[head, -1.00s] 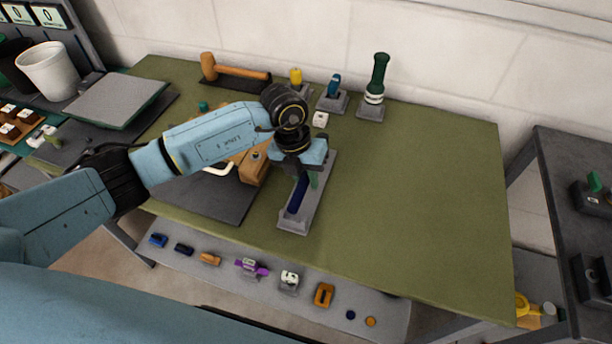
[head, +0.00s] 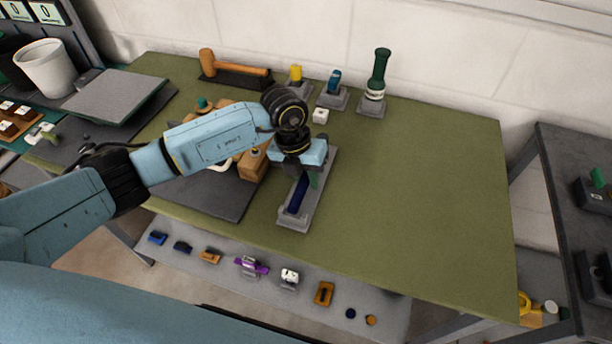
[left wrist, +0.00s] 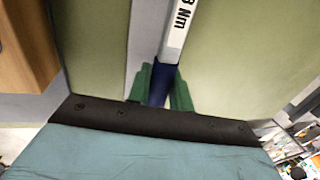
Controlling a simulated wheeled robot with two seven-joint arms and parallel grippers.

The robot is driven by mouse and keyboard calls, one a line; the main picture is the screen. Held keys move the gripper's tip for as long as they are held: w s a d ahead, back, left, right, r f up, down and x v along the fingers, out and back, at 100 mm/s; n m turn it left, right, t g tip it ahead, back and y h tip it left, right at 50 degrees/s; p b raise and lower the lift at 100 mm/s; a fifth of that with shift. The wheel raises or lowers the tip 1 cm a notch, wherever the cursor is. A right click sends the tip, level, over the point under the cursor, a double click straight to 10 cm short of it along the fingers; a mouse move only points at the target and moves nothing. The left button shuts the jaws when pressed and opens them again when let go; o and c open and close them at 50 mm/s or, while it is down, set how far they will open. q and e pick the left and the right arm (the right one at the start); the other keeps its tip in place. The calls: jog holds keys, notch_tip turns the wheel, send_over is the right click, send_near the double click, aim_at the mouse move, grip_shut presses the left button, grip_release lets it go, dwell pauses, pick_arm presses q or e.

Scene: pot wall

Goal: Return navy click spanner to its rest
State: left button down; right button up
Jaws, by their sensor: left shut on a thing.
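The navy click spanner (head: 298,195) lies along its long grey rest (head: 314,205) on the green bench top in the head view. My left gripper (head: 306,177) is over the rest, pointing down, with its green fingers shut on the spanner. In the left wrist view the green fingertips (left wrist: 164,88) are on both sides of the navy shaft (left wrist: 160,80), and a white label ending in "Nm" (left wrist: 178,25) shows beyond them. The wrist hides the spanner's far end in the head view. I cannot tell if the spanner is fully seated. My right gripper is not in view.
A wooden block (head: 254,164) stands close left of the rest. The bench's right side is clear.

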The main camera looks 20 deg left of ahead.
pick_arm(q)
jog(key=shift+f, duration=0.25)
jog(key=c, duration=0.6)
grip_release()
jog(key=shift+r, duration=0.1)
jog(key=shift+d+p+v, duration=0.25)
jog(key=shift+p+v, duration=0.75)
jog(key=shift+v, duration=0.3)
jog(key=shift+d+p+v, duration=0.3)
jog(key=shift+p+v, duration=0.7)
jog(key=shift+v, duration=0.3)
jog(key=shift+d+p+v, duration=0.25)
jog(key=shift+p+v, duration=0.75)
jog(key=shift+v, duration=0.25)
jog(key=shift+r, duration=0.15)
